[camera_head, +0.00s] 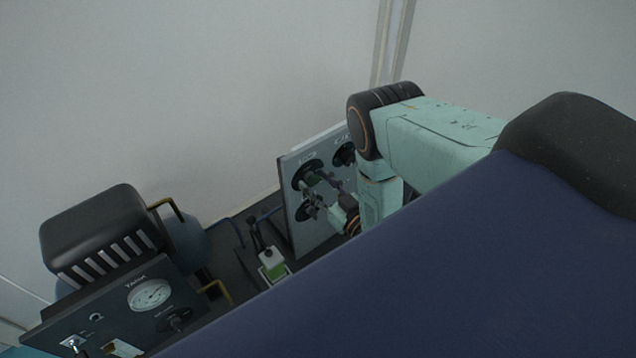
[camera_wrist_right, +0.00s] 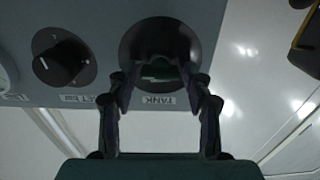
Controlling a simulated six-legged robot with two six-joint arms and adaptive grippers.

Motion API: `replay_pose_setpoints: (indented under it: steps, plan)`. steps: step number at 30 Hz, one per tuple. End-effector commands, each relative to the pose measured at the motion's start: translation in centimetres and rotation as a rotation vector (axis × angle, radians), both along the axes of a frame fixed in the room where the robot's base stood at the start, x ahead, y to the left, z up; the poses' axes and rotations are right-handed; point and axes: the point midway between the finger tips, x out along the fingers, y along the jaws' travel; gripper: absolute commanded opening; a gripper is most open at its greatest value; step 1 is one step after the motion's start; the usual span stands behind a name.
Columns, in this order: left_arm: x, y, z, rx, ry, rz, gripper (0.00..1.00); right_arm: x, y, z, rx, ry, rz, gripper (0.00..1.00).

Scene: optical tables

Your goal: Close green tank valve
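The green tank valve (camera_wrist_right: 160,68) has a dark green handle in a round black recess, above a label reading TANK in the right wrist view. My right gripper (camera_wrist_right: 160,88) faces it. Its two fingers are apart, one on each side of the handle; I see no clear contact. In the head view my right gripper (camera_head: 325,183) is at the upright grey panel (camera_head: 312,228) with round black fittings, and the green handle cannot be made out there. My left gripper is not in view.
A black knob (camera_wrist_right: 64,57) sits beside the valve on the same panel. A gauge panel (camera_head: 115,312) and a black ribbed unit (camera_head: 95,228) stand at left in the head view. A small white and green item (camera_head: 272,265) is between the panels. A pale wall lies behind.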

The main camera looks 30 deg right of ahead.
Motion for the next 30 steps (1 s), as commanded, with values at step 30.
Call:
replay_pose_setpoints:
  steps: [30]
  plan:
    - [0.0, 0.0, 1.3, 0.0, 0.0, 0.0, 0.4, -0.1, 0.1, 0.1, -0.192, -0.013, 0.0, 0.08]
